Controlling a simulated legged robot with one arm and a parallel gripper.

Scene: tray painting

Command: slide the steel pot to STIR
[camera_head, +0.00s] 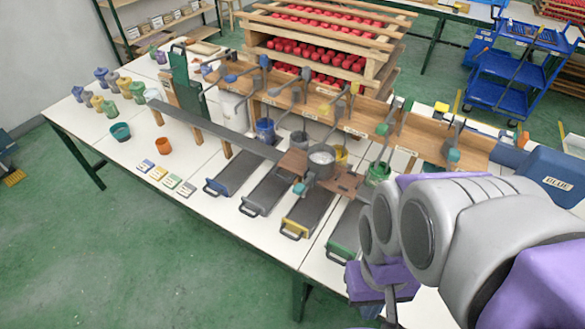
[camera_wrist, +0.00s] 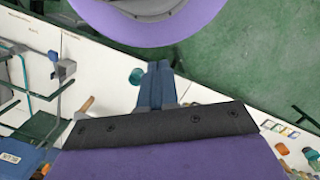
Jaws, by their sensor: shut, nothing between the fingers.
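The steel pot (camera_head: 321,160), a small grey round vessel, stands upright on a brown wooden carriage (camera_head: 292,163) in the head view, near the middle of the long table. Small labels (camera_head: 322,119) run along the wooden rail behind it; I cannot read which one says STIR. My gripper (camera_wrist: 158,70) shows in the wrist view with its dark blue fingers together and nothing between them. It is apart from the pot, which I cannot make out in the wrist view. In the head view my arm fills the lower right, and the fingers cannot be made out.
Dark sliding trays (camera_head: 268,191) with handles line the table's front. Several coloured pots and hanging stirrers stand along the wooden rail (camera_head: 290,95). A blue GLUE container (camera_head: 553,178) is at right. Green floor lies clear in front.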

